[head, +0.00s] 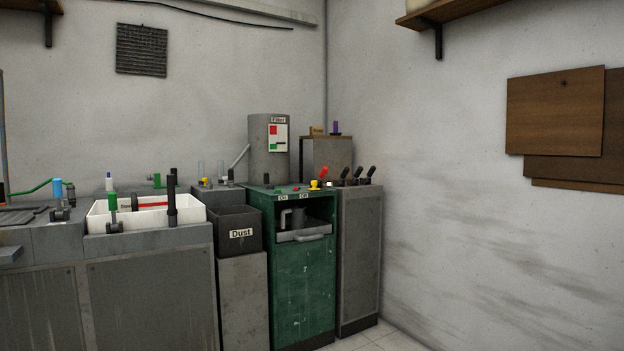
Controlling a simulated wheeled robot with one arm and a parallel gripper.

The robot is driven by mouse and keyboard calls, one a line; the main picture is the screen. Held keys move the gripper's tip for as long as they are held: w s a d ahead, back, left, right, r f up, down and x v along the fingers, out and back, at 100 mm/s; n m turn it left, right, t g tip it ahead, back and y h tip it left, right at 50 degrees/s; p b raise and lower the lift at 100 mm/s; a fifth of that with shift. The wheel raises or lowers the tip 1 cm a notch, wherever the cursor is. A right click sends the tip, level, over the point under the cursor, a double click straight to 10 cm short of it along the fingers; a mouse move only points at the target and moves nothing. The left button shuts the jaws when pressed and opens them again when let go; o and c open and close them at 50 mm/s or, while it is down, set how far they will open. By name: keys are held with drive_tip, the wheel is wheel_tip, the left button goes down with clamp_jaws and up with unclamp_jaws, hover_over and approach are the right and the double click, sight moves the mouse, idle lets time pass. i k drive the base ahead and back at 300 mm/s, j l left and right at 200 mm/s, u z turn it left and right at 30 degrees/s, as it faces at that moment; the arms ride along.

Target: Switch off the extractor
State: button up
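A green cabinet (302,290) stands near the corner, its top edge carrying a white "On" label (283,198) on the left and an "Off" label (304,195) on the right. Small red and green marks lie on its top behind the labels, too small to make out. A yellow knob (314,185) and a red-tipped lever (323,174) stand at its back right. An open bay in its front holds a grey pipe elbow (291,217) above a tray with a handle. Which part is the extractor's switch, and its setting, I cannot tell. My gripper is not in view.
Black levers (358,174) stand on the grey cabinet (360,262) at right. A "Dust" bin (234,222) and a counter with a white tray (185,218) lie left. Floor shows at lower right (375,337).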

sight(322, 174)
drive_tip(key=i+j, duration=0.1)
drive_tip(key=i, duration=0.6)
drive_tip(key=i+j, duration=0.15)
drive_tip(key=i, duration=0.5)
